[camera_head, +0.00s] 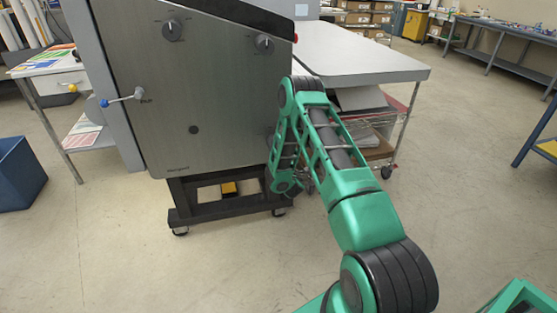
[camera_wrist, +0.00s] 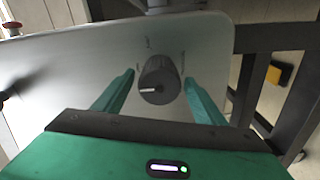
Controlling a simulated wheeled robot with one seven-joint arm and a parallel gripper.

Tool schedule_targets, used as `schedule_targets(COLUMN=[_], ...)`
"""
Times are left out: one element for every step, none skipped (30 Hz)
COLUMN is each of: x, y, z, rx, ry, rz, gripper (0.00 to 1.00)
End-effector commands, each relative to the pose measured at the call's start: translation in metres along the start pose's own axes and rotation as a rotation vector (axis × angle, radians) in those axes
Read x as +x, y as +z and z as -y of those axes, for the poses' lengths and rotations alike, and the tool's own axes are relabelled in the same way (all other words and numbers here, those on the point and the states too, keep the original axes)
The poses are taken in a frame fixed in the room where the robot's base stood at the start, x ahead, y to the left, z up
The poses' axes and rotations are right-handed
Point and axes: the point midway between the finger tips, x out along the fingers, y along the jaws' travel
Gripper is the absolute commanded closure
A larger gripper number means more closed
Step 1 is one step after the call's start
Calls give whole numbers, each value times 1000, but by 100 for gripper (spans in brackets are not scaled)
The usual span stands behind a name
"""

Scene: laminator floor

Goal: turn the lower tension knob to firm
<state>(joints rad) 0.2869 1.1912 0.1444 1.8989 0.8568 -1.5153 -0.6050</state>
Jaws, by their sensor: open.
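The lower tension knob (camera_wrist: 158,82) is a dark round knob with a white pointer line, on the grey panel of the machine (camera_wrist: 60,70). In the wrist view its pointer is toward the left of the picture. Small marks around it are too small to read. My gripper (camera_wrist: 160,77) is open, with one green finger on each side of the knob. Gaps show between fingers and knob, so it is not gripped. In the head view my arm hides this knob and the fingers.
Two other dark knobs (camera_head: 172,29) (camera_head: 264,44) are higher on the panel. A black stand (camera_head: 225,206) with a yellow part (camera_head: 229,188) is below. A table (camera_head: 360,55) stands right; open floor lies in front.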

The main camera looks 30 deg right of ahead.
Motion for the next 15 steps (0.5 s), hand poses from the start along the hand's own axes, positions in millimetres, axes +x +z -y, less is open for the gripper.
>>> schedule_targets(x=[-6, -9, -13, -17, -20, -23, -26, -30, -35, -38, -42, -46, -49, -52, -56], y=[3, 4, 4, 4, 3, 3, 2, 3, 3, 3, 3, 3, 2, 2, 2], z=[1, 1, 2, 2, 2, 1, 0, 0, 1, 2, 2, 2, 2, 1, 0], rx=[2, 3, 3, 4, 3, 3, 4, 3, 4, 3, 4, 3, 3, 3, 4], ry=[-3, -3, -3, -3, -3, -1, -1, -1, -3, -4, -3, -3, -3, -2, 0], rz=[6, 6, 6, 7, 6, 5, 4, 4, 5, 5, 4, 5, 4, 3, 3], gripper=[35, 35, 35, 35, 35, 35, 35, 35, 35, 35, 35, 35, 35, 35, 35])
